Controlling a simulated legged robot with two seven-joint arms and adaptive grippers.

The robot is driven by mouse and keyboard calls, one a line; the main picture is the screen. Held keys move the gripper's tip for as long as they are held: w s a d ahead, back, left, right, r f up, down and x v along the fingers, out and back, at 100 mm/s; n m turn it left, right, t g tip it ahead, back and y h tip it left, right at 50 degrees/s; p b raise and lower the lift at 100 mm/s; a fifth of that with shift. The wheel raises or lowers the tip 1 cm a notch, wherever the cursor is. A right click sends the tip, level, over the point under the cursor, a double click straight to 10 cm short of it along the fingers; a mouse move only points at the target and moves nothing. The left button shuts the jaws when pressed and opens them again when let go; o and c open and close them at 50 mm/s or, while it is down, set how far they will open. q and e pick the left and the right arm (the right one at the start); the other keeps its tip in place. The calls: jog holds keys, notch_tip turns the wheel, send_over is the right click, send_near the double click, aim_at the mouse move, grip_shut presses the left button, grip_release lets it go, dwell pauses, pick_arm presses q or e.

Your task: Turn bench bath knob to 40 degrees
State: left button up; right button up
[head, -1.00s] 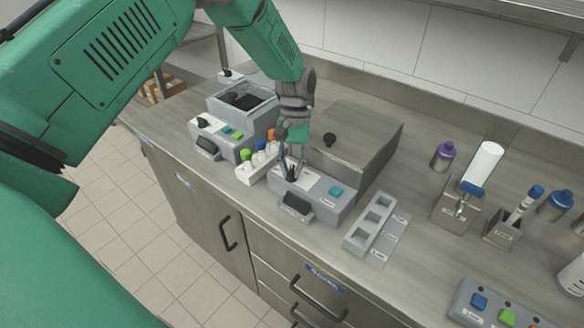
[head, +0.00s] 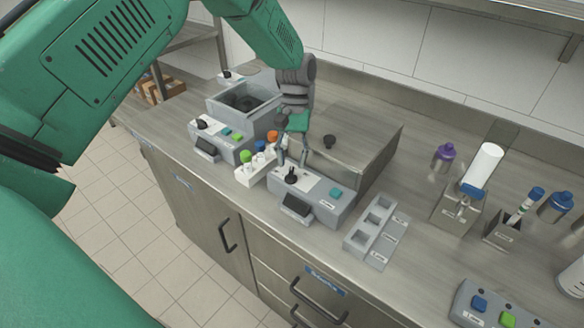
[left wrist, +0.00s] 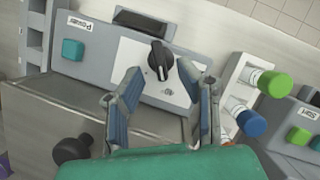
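A lidded grey bench unit (head: 345,150) stands mid-counter with a sloped front panel. Its black knob (head: 291,177) sits on a white plate, beside a teal button (head: 335,192). The knob also shows in the left wrist view (left wrist: 160,60), just beyond my fingertips, with its dial marks too small to read. My left gripper (head: 291,160) is open and empty, a little above and behind the knob. In the left wrist view its two fingers (left wrist: 160,76) are spread on either side of the knob's line, apart from it. My right gripper is not in view.
A second unit with an open basin (head: 243,99) and its own black knob (head: 202,124) stands at the left. A white rack (head: 255,172) with capped tubes lies between the units.

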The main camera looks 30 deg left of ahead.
pick_arm(q)
jog(key=v, duration=0.9)
jog(key=shift+w, duration=0.1)
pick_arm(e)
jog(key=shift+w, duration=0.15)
